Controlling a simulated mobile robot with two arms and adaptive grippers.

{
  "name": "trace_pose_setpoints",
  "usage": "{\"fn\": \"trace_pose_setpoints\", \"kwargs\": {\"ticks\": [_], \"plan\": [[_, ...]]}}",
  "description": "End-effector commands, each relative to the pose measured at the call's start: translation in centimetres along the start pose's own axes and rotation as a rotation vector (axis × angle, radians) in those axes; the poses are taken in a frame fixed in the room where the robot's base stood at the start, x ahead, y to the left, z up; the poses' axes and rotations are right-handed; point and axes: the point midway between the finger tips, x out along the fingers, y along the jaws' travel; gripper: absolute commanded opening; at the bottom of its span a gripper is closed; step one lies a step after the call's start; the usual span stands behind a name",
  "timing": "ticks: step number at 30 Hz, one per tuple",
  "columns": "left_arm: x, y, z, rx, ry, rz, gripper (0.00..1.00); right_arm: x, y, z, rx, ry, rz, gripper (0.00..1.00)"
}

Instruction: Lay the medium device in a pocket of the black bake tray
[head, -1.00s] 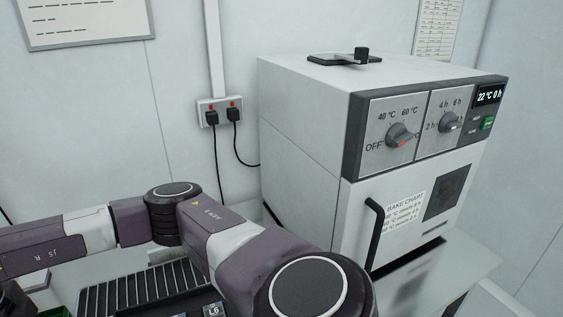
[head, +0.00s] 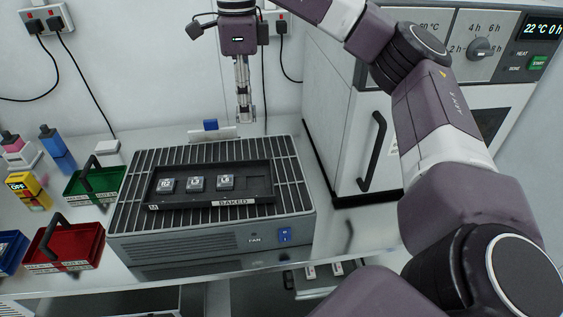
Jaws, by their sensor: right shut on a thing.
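The black bake tray (head: 170,201) lies on a grey slatted fan unit, with BAKED on its front label. My left gripper is out of view.
The fan unit (head: 190,243) stands on the bench. A small blue-topped stand (head: 212,134) is behind the fan unit.

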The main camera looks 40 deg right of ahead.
Motion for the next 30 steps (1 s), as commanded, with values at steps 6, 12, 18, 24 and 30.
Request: {"fn": "trace_pose_setpoints", "kwargs": {"ticks": [6, 12, 18, 24, 30], "plan": [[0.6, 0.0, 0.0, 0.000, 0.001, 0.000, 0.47, 1.6, 0.1, -0.3, -0.011, 0.003, 0.004, 0.08], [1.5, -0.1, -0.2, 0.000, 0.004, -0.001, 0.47, 5.7, 0.1, -0.4, -0.010, 0.003, 0.006, 0.08], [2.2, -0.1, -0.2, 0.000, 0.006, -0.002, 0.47, 9.4, 0.1, -0.4, -0.010, 0.003, 0.004, 0.08], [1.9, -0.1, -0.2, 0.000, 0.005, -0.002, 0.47, 12.8, 0.1, -0.5, -0.007, 0.005, 0.004, 0.08], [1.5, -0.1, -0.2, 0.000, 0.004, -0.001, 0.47, 15.1, 0.0, -0.4, -0.007, 0.002, 0.000, 0.08]]}}
